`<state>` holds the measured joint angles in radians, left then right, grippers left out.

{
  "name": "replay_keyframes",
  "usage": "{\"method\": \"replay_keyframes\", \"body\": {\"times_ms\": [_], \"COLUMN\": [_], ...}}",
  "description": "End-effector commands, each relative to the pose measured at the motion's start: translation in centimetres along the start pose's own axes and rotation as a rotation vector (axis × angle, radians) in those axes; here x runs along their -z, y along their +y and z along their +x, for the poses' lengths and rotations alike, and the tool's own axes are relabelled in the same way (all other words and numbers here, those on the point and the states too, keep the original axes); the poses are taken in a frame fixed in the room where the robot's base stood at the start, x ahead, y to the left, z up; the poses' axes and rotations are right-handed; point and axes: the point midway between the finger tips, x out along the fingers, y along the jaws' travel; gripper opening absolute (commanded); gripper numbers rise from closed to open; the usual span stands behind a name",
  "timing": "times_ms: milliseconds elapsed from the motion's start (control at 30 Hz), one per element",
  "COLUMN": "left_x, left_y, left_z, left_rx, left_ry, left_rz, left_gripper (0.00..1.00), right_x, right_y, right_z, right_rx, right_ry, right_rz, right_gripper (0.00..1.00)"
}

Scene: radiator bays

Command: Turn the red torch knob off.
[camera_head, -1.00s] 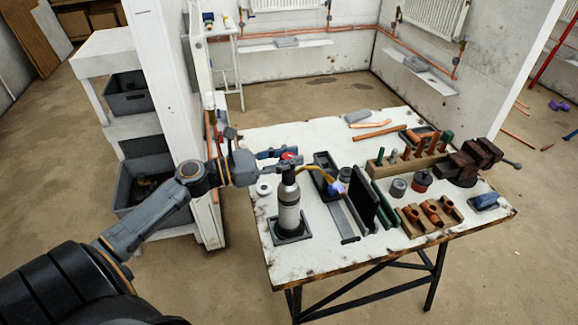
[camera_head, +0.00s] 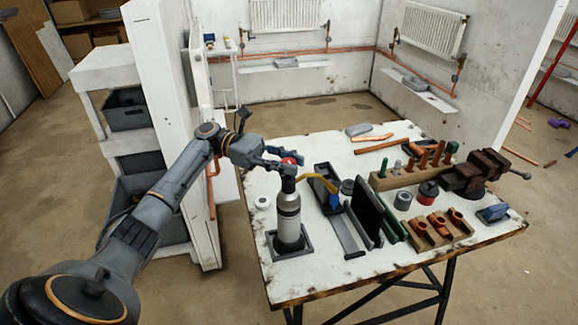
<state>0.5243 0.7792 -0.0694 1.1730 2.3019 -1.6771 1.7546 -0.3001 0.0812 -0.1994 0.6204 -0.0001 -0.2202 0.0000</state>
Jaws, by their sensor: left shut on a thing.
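The torch (camera_head: 288,215) is a grey-white cylinder with a dark top, standing upright in a dark square holder (camera_head: 289,246) on the workbench. Its yellow-brown tube (camera_head: 318,177) bends right and down. A dull blue shape (camera_head: 334,197) is at the tube's end; I see no bright glow there. The red knob (camera_head: 289,160) is on top of the torch, partly hidden by the fingers. My left gripper (camera_head: 286,163) comes in from the left and is shut on the red knob. My right gripper is not in view.
The workbench (camera_head: 300,283) also holds a dark tray (camera_head: 326,182), a black upright plate (camera_head: 367,211), a wooden rack with copper pipes (camera_head: 412,175), a vise (camera_head: 478,172) and a white roll (camera_head: 262,203). A white partition (camera_head: 180,140) stands left of the bench.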

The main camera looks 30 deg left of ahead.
Motion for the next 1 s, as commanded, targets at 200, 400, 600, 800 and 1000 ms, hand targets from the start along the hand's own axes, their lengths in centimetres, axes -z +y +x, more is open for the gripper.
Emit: {"method": "replay_keyframes", "body": {"times_ms": [200, 400, 600, 800, 1000], "left_x": [0.13, 0.18, 0.18, 0.17, 0.1], "left_y": [0.03, -0.03, -0.03, -0.02, -0.01], "left_z": [0.02, 0.01, 0.02, 0.02, 0.02], "left_rx": [0.053, 0.066, 0.066, 0.065, 0.065], "left_ry": [0.001, 0.002, 0.002, 0.002, 0.001], "left_rz": [-0.002, -0.004, -0.004, -0.004, -0.002], "left_gripper": [0.0, 0.0, 0.0, 0.52, 0.53], "right_x": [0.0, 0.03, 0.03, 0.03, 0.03], "right_y": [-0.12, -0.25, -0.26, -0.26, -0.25], "right_z": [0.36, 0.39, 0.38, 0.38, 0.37], "right_rx": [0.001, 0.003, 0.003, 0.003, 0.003], "right_ry": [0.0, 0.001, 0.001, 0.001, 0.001], "right_rz": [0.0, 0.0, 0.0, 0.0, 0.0], "right_gripper": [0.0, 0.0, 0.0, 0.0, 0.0]}}
